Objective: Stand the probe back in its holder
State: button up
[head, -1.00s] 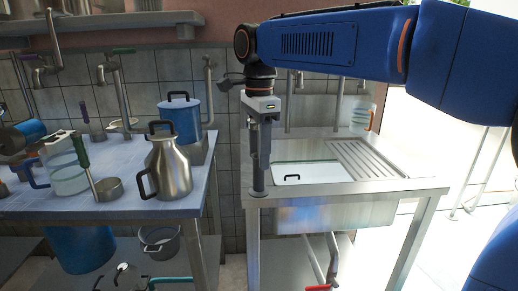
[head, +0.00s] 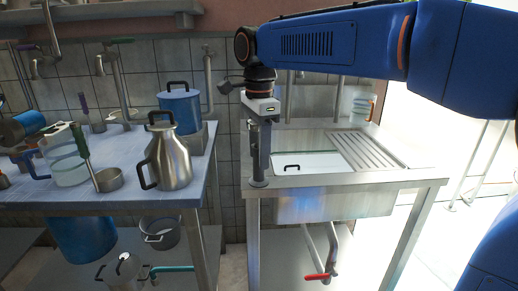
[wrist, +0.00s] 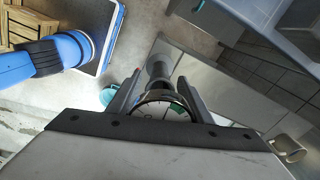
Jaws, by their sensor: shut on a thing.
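My gripper (head: 262,130) points down over the front left corner of the sink bench. In the wrist view its two fingers (wrist: 158,98) close around a round, ring-rimmed part with a pale face, which I take to be the head of the probe (wrist: 163,107). A dark grey upright holder (head: 258,182) with a round foot stands on the bench corner, directly below the gripper; its grey body also shows beyond the fingers in the wrist view (wrist: 157,70). The gripper hides most of the probe in the head view. I cannot tell whether its tip is inside the holder.
A steel jug (head: 170,162), a blue pot (head: 180,108) and a ladle pan (head: 109,180) stand on the left table (head: 120,203). A gap separates table and bench.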

jog(key=shift+f, duration=0.15)
jog(key=o, duration=1.1)
jog(key=shift+o, duration=0.2)
notch_tip(320, 180, up, 17)
jog(key=shift+r, duration=0.2)
jog(key=s+d+f+n+t, duration=0.1)
jog(key=s+d+f+n, duration=0.4)
jog(key=f, duration=0.6)
jog(key=s+d+f+n+t, duration=0.2)
jog(key=s+d+f+n, duration=0.2)
jog(key=s+d+f, duration=0.5)
jog(key=s+d+f+n+t, duration=0.1)
jog(key=s+d+f+n, duration=0.4)
jog(key=f, duration=0.9)
jog(key=s+d, duration=0.3)
jog(key=d, duration=0.2)
jog(key=shift+d+f+n+t, duration=0.15)
jog(key=shift+f+n+t, duration=0.15)
jog(key=shift+t, duration=0.1)
